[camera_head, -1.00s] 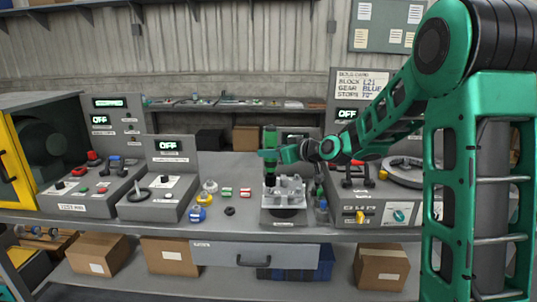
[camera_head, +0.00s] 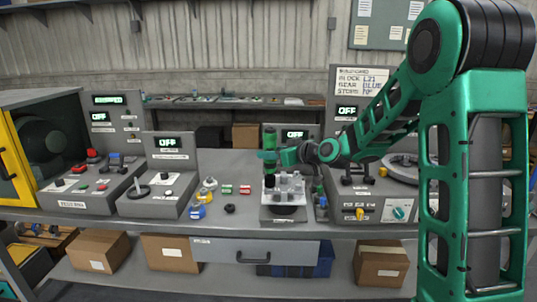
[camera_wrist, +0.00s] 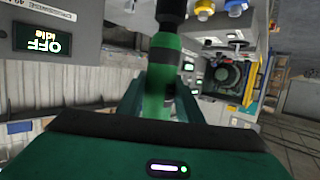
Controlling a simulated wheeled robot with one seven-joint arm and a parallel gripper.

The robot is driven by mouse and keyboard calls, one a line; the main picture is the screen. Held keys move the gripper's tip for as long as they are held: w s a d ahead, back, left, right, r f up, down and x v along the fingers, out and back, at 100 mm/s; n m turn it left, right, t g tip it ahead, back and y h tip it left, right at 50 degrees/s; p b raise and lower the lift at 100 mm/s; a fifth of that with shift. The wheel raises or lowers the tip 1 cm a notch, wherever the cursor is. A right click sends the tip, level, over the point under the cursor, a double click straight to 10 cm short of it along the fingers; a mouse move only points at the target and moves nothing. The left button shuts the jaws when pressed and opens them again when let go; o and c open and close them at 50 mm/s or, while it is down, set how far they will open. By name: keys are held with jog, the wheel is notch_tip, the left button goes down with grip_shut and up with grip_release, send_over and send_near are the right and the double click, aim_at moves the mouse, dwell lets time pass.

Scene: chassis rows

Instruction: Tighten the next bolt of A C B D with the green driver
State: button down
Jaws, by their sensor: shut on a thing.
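My gripper (camera_head: 270,154) is shut on the green driver (camera_head: 269,136), which stands upright over the grey chassis block. The driver's green body also shows between my fingers in the wrist view (camera_wrist: 160,85), with its black end toward the top of that picture. The chassis block (camera_head: 291,188) sits on a light plate on the bench's middle station. The driver's lower end is at the block's left part; I cannot tell whether it touches a bolt. The bolts and their letters are too small to make out.
Knobs and small parts, among them a blue one (camera_head: 197,211), lie left of the block. A control box (camera_head: 165,180) reading OFF stands further left, beside a yellow-framed machine (camera_head: 12,165). A panel with levers (camera_head: 365,200) stands to the right.

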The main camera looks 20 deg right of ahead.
aim_at(275, 142)
jog(key=shift+f, duration=0.6)
dwell(2.6)
jog(key=shift+r, duration=0.1)
jog(key=shift+r, duration=2.5)
